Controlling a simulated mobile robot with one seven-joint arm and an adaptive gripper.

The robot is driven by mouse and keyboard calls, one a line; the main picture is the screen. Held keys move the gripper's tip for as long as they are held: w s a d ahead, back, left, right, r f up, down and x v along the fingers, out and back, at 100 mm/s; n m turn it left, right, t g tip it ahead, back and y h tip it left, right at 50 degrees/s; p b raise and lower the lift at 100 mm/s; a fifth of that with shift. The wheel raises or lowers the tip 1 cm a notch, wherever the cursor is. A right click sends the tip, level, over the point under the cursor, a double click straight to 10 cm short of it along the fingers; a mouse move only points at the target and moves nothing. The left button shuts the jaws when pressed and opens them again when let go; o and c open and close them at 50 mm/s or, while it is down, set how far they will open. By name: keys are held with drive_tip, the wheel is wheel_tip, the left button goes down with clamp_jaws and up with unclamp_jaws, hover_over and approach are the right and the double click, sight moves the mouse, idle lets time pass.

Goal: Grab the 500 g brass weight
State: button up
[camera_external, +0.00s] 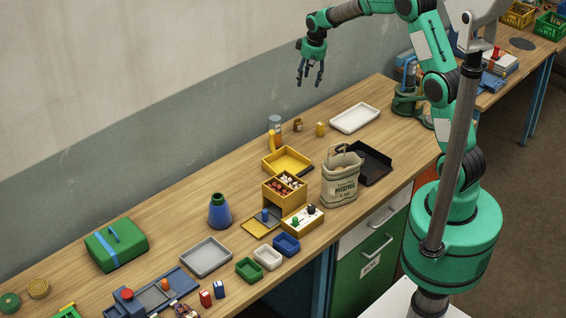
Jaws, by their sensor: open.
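A small yellow, brass-coloured block or cylinder (320,128) stands upright near the back of the wooden bench, left of a white tray. It is probably the brass weight, but it is too small for any marking to be read. My gripper (310,84) is open and empty, fingers pointing down. It hangs high above the back of the bench, above the yellow piece in the picture and clearly apart from it. Nothing hides the yellow piece.
A small brown jar (298,125) and a clear container (275,124) stand left of the yellow piece. The white tray (355,118) lies to its right.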

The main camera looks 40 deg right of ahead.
drive_tip(key=w+d+f+p, duration=0.1)
drive_tip(key=w+d+f, duration=0.1)
drive_tip(key=w+f, duration=0.2)
drive_tip(key=w+d+f+g+p, duration=0.1)
drive_tip(key=w+f, duration=0.3)
drive_tip(key=f, duration=0.7)
drive_tip(key=shift+w+d, duration=0.2)
drive_tip(key=shift+d, duration=0.4)
drive_tip(key=shift+f, duration=0.2)
hover_over(298, 120)
drive_tip(key=s+a, duration=0.1)
drive_tip(key=shift+s+a+f+p, duration=0.1)
drive_tip(key=shift+f+p, duration=0.2)
drive_tip(key=shift+f, duration=3.8)
drive_tip(key=shift+f, duration=0.1)
drive_tip(key=shift+w+d+f+p, duration=0.1)
drive_tip(key=shift+w+f+p, duration=0.05)
drive_tip(key=shift+f, duration=1.1)
drive_tip(key=shift+w+d+f+p, duration=0.1)
drive_tip(key=shift+f+p, duration=0.05)
drive_tip(key=shift+f, duration=1.05)
clamp_jaws()
